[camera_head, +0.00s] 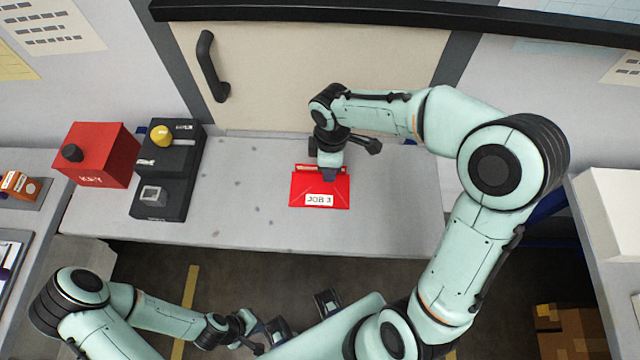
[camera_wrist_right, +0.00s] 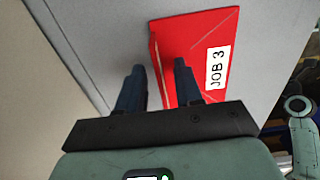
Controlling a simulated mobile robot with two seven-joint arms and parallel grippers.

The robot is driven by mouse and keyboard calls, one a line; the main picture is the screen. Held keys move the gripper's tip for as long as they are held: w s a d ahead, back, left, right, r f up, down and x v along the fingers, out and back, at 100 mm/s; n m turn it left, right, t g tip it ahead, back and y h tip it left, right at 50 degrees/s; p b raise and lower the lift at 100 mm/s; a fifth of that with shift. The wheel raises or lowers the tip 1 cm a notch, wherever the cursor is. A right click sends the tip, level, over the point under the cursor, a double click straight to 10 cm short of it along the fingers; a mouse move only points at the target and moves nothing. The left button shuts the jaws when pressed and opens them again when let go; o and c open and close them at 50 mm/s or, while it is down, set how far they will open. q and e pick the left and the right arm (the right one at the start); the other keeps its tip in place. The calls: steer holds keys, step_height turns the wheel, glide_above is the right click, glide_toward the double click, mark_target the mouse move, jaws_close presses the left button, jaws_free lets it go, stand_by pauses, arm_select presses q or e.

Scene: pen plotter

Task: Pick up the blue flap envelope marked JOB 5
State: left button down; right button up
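The only envelope in view is red, with a white label reading JOB 3. This red envelope (camera_head: 300,195) lies on the grey counter; it also shows in the right wrist view (camera_wrist_right: 200,35). No blue envelope marked JOB 5 is seen. My right gripper (camera_head: 322,165) is at the back edge of the red envelope. In the right wrist view its fingers (camera_wrist_right: 160,78) are apart, one over the red envelope and one beside its edge; contact cannot be told. My left gripper (camera_head: 302,316) is low in front of the counter, with its fingers apart and empty.
A black control box (camera_head: 173,175) with a yellow knob and a red box (camera_head: 95,155) stand at the counter's left. A cream door panel with a black handle (camera_head: 208,68) rises behind. The counter (camera_head: 400,220) is bare right of the envelope. Brown cartons (camera_head: 570,330) sit lower right.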

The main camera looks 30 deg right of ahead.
jaws_close()
steer(key=shift+r, duration=0.1)
